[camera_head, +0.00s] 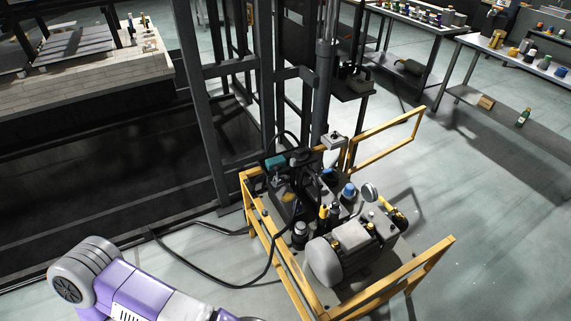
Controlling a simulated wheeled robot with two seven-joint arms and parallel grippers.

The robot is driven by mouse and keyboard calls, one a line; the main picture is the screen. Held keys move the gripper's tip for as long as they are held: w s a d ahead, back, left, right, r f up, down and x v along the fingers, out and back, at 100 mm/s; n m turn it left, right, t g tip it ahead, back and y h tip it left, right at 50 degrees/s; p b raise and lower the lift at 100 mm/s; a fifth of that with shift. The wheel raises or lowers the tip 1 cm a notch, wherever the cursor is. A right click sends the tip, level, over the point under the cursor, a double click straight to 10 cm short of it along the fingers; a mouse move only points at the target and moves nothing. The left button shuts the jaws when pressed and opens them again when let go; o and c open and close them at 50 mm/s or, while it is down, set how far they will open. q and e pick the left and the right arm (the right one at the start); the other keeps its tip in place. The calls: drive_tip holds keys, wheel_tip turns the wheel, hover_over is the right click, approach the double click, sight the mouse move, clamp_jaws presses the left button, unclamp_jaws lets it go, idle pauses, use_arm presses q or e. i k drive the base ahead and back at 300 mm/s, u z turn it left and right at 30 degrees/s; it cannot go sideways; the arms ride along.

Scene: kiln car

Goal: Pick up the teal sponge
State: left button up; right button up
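A small teal block (274,162) sits at the back left of the pump unit, inside the yellow frame. It is small in the picture, and I cannot tell for sure that it is the teal sponge. Dark pump parts and hoses stand close around it. My purple and white left arm comes in at the bottom left, well apart from the block. Neither of my grippers is in view, so nothing shows of what they hold.
Yellow guard rails (397,281) surround the pump motor (340,254). A black hose loops over the floor on its left. Dark steel posts (203,110) rise behind. A brick-topped kiln car (95,72) stands at the upper left. Shelves with small jars (508,53) stand upper right. Open floor lies right.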

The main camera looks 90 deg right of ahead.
sight(281, 159)
drive_tip(key=z, duration=1.85)
drive_tip(key=i, duration=2.85)
drive_tip(key=u, duration=2.35)
